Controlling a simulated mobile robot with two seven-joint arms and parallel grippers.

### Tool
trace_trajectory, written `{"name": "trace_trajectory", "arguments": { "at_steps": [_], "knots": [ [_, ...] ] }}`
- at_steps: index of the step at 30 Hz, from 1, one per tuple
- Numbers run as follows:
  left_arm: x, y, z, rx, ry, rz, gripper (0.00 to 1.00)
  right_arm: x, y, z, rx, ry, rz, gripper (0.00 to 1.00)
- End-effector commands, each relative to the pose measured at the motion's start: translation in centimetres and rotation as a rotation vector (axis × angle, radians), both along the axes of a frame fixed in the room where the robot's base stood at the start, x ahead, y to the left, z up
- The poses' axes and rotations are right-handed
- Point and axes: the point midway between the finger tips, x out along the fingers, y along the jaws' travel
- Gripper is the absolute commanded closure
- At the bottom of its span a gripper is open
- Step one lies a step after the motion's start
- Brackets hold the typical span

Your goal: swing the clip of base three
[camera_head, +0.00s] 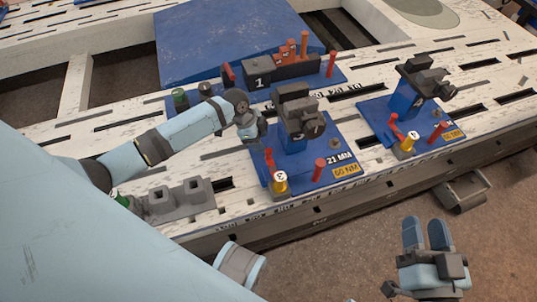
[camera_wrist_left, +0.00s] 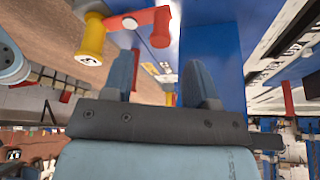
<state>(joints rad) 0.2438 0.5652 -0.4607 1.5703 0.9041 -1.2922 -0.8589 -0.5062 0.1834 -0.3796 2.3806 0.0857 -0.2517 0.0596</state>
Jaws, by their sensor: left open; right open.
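Base three (camera_head: 310,190) is a blue plate marked 21 MM and 60 NM, with a blue post carrying a dark grey clamp block (camera_head: 300,112). At its front left stands a yellow post (camera_head: 281,184) marked 3, with a red clip (camera_head: 269,160) by it. In the left wrist view the red clip (camera_wrist_left: 138,19) reaches sideways from the yellow post (camera_wrist_left: 92,38), and its bent end lies beyond my fingertips. My left gripper (camera_head: 252,130) is open beside the blue post; its fingers (camera_wrist_left: 160,75) are apart and empty. My right gripper (camera_head: 427,225) is open, away from the bench.
Another base (camera_head: 378,125), with a yellow post marked 1, stands to the right. A base with a dark block marked 1 (camera_head: 262,82) stands behind, before a big blue panel (camera_head: 220,35). A grey block fixture (camera_head: 178,204) sits at the front left. Slots cross the bench.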

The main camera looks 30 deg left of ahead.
Motion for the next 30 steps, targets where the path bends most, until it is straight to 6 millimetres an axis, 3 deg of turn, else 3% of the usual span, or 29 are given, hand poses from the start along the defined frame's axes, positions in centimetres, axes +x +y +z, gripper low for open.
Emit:
{"name": "trace_trajectory", "arguments": {
  "at_steps": [3,7,9,23,30],
  "knots": [
    [0.4,-1.0,-2.8,-0.001,-0.001,0.002,0.47,-0.1,0.5,1.2,0.047,-0.073,0.018,0.57],
    [0.7,-1.8,-4.7,-0.002,0.0,0.001,0.47,-0.3,0.9,2.7,0.089,-0.135,0.033,0.57],
    [0.9,-2.1,-5.5,-0.001,-0.001,0.001,0.47,-0.3,1.0,2.4,0.089,-0.129,0.037,0.57],
    [1.0,-2.6,-6.6,0.001,-0.001,0.002,0.47,-0.3,1.2,2.5,0.094,-0.126,0.046,0.57],
    [1.0,-2.6,-6.6,0.001,-0.001,0.002,0.97,-0.3,1.2,2.5,0.094,-0.126,0.046,0.57]
  ]
}}
